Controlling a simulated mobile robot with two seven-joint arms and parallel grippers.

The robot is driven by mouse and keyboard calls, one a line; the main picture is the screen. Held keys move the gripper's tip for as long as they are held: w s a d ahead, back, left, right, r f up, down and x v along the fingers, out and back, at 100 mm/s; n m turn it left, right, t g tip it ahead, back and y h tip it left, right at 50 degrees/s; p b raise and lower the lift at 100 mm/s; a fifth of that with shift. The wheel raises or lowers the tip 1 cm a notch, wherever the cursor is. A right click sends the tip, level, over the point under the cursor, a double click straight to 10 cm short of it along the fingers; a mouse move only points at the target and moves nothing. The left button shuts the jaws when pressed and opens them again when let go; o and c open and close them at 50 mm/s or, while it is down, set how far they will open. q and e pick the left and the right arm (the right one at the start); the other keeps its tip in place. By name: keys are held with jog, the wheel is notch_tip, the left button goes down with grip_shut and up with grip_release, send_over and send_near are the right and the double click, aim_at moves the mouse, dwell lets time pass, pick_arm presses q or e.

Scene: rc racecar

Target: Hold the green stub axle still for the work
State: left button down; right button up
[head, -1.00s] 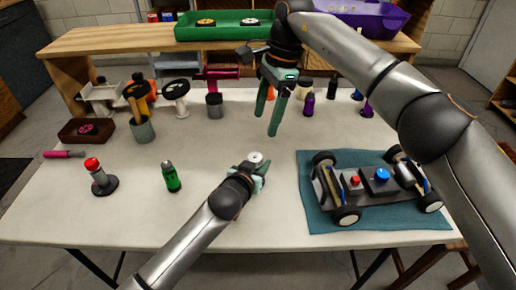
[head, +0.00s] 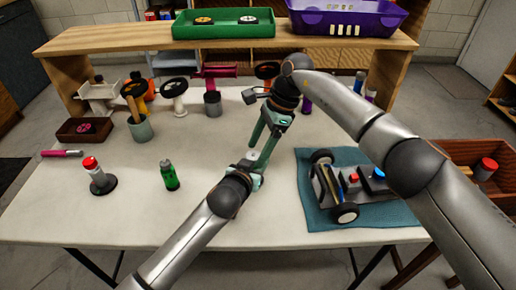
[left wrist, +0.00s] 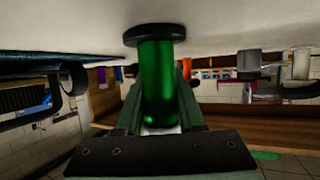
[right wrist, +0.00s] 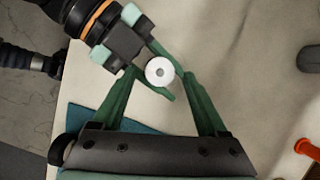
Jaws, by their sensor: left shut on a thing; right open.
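My left gripper (head: 250,173) is shut on the green stub axle, whose white round top (head: 254,156) shows in the head view. In the left wrist view the stub axle (left wrist: 158,85) is a green cylinder with a dark flange, between the fingers. My right gripper (head: 257,150) is open just above and around the axle's top. In the right wrist view the white top (right wrist: 160,71) with a centre hole lies between the open right fingertips. I cannot tell whether they touch it. The axle's green body is mostly hidden from the head view.
The car chassis (head: 345,192) sits on a teal mat (head: 320,220) to the right. A green bottle (head: 169,177) and a red-topped stand (head: 98,175) stand left. A wooden crate (head: 470,152) is at far right. Several parts line the table's back. The front left is clear.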

jog(key=shift+a+f, duration=0.1)
jog(key=shift+f, duration=0.15)
grip_shut()
dwell(0.5)
